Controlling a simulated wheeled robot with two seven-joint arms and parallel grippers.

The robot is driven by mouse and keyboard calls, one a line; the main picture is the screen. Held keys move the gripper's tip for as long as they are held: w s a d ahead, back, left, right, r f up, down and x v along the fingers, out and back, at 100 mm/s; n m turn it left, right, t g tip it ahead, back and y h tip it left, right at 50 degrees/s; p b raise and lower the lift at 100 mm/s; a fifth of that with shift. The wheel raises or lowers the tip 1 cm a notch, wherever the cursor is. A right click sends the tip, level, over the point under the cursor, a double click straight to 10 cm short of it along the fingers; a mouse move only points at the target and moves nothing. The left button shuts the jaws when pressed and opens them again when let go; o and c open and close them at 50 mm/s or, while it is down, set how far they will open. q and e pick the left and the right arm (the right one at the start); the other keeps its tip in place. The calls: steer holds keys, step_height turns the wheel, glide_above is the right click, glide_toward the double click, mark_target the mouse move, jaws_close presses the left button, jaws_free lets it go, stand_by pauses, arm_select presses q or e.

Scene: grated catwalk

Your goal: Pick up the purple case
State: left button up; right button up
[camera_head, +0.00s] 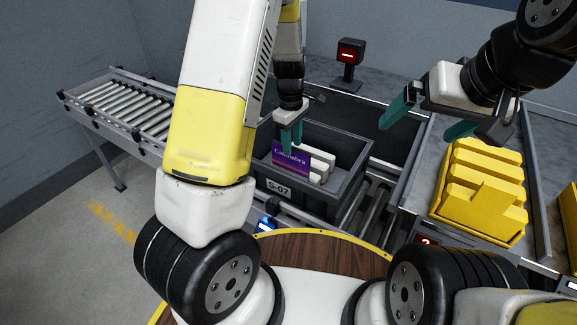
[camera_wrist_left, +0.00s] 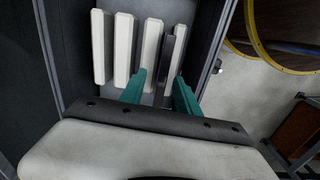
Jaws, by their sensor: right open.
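The purple case (camera_head: 291,161), with pale lettering on its face, stands upright in a dark grey bin (camera_head: 343,190) labelled S-07. In the left wrist view the teal fingers (camera_wrist_left: 161,88) are apart. A thin dark slab, seemingly the case edge-on (camera_wrist_left: 171,66), shows between and beyond them. I cannot tell whether they touch it. My right gripper (camera_head: 420,120) is open and empty, high on the right.
White upright dividers (camera_head: 322,158) stand behind the case; several show in the left wrist view (camera_wrist_left: 123,50). A roller conveyor (camera_head: 125,105) runs at left. A yellow bin (camera_head: 478,195) sits at right. A post with a red display (camera_head: 347,55) stands behind.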

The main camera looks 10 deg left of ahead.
mark_target(291, 166)
arm_select(q)
steer(key=shift+w+a+f+n, duration=0.1)
steer(key=shift+f+n, duration=0.05)
steer(key=shift+f, duration=0.3)
steer(key=shift+w+a+f+n, duration=0.1)
steer(key=shift+f+n, duration=0.05)
steer(key=shift+f, duration=0.3)
steer(key=f, duration=0.8)
steer(key=shift+s, duration=0.3)
steer(key=shift+r, duration=0.1)
jaws_close()
